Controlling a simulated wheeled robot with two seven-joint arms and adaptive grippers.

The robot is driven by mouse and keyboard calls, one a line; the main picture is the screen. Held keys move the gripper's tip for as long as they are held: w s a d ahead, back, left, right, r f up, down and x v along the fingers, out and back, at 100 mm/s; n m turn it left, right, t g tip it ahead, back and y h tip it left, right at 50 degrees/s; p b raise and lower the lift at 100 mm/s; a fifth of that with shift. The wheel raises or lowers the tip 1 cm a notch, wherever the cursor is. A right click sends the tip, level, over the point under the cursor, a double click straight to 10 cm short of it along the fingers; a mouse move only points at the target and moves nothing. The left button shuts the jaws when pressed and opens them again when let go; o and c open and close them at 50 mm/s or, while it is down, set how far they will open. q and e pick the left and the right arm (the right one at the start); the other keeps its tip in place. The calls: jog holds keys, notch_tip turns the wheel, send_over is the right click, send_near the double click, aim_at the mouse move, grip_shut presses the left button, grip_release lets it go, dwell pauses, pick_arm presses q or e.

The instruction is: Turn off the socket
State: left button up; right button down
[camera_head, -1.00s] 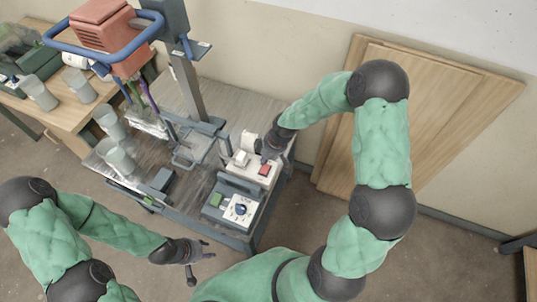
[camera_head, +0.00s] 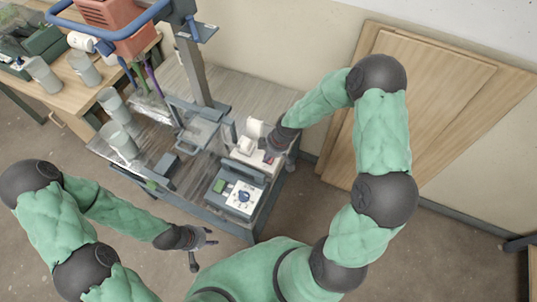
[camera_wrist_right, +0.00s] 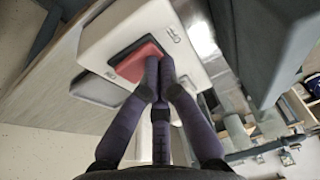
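The socket is a white box with a red switch. In the right wrist view the white socket (camera_wrist_right: 98,46) fills the upper middle, and its red switch (camera_wrist_right: 135,62) lies at my fingertips. In the head view the socket (camera_head: 248,157) sits near the table's right end, its switch mostly hidden by my gripper. My right gripper (camera_head: 271,154) is over it, and in the wrist view its dark fingers (camera_wrist_right: 158,65) are drawn together, holding nothing. The tips overlap the switch's edge; contact is unclear. My left gripper (camera_head: 206,243) is open and empty, away from the table.
A grey control box with a dial (camera_head: 243,197) stands just in front of the socket. A metal stand (camera_head: 190,75) rises behind, on the table. Several grey buckets (camera_head: 119,140) stand to the left. Wooden boards (camera_head: 440,100) lean on the wall at right.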

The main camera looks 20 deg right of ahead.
jog(key=shift+w+d+r+p, duration=0.2)
jog(key=shift+w+d+p, duration=0.3)
jog(key=shift+d, duration=0.1)
dwell(0.4)
